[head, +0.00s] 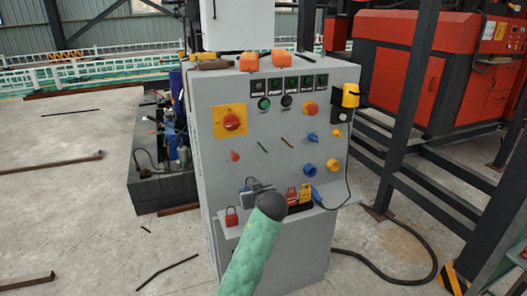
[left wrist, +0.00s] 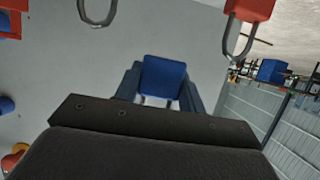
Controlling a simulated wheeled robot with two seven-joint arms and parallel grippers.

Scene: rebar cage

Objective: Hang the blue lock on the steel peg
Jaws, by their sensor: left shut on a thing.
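My left gripper (head: 254,186) is in front of the grey control cabinet, above its low front shelf. The left wrist view shows its fingers (left wrist: 160,85) shut on the blue lock (left wrist: 164,78). In the head view the gripper and arm hide most of the lock. Two thin pegs stick out of the cabinet face, up and right of the gripper: a dark grey one (head: 262,146) and a brownish one (head: 287,141). I cannot tell for certain which is steel. The held lock is apart from both. My right gripper is out of view.
A red padlock (head: 232,217) is at the shelf's left, close to my gripper; red and yellow items (head: 297,195) are at its right. Knobs and a red switch (head: 232,122) project from the cabinet (head: 210,175). A black cable (head: 346,195) hangs at right.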

